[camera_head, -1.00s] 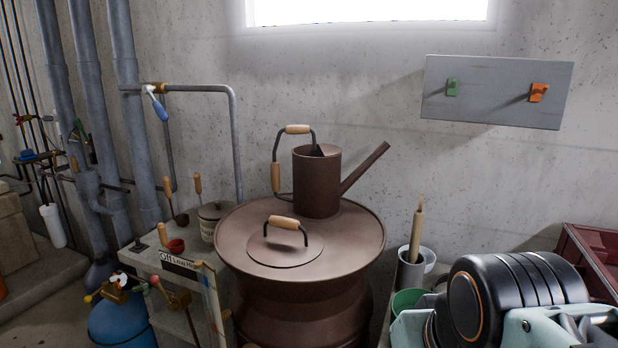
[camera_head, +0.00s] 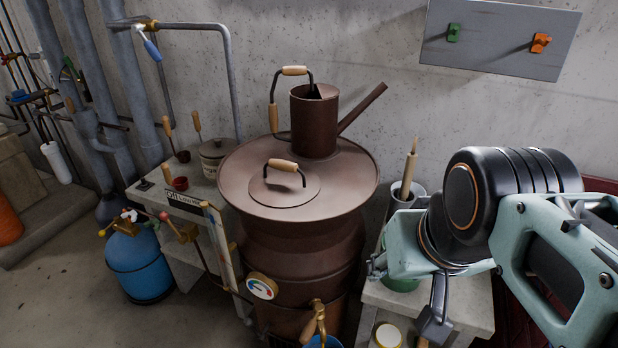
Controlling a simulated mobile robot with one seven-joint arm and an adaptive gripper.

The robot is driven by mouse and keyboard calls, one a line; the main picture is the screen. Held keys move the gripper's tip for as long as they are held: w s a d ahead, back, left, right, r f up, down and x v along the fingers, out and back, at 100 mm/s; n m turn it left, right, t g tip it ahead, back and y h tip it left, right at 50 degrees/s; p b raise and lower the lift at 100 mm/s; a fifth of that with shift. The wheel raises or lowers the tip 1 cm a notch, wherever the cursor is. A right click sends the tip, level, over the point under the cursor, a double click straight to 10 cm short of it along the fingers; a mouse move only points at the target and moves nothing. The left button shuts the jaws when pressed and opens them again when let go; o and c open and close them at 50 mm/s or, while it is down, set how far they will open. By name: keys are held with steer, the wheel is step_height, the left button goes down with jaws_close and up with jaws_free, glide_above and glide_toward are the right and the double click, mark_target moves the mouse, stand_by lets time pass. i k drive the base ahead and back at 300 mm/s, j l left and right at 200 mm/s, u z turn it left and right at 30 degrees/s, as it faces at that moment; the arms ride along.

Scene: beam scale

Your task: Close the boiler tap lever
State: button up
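The brown boiler (camera_head: 300,225) stands in the middle of the view, with a wide flat rim. Its brass tap (camera_head: 318,305) is low on the front. The tap's lever has a pale wooden handle (camera_head: 309,328) that slants down to the left. The top of a blue container (camera_head: 323,342) shows below the tap at the picture's bottom edge. My arm comes in from the right. A grey end part, seemingly my gripper (camera_head: 436,322), points down right of the tap and apart from it. Its fingers cannot be made out clearly.
A gauge (camera_head: 262,287) sits on the boiler left of the tap. A watering can (camera_head: 314,120) and a lid (camera_head: 285,188) rest on top. A bench (camera_head: 455,300) with a jar lies under my arm. A blue gas cylinder (camera_head: 137,265) stands left; floor in front is partly clear.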

mark_target(308, 330)
steer(key=k+l, duration=0.15)
steer(key=k, duration=0.4)
steer(key=k+l, duration=0.15)
steer(key=k, duration=0.45)
steer(key=k+l, duration=0.15)
steer(key=k, duration=0.4)
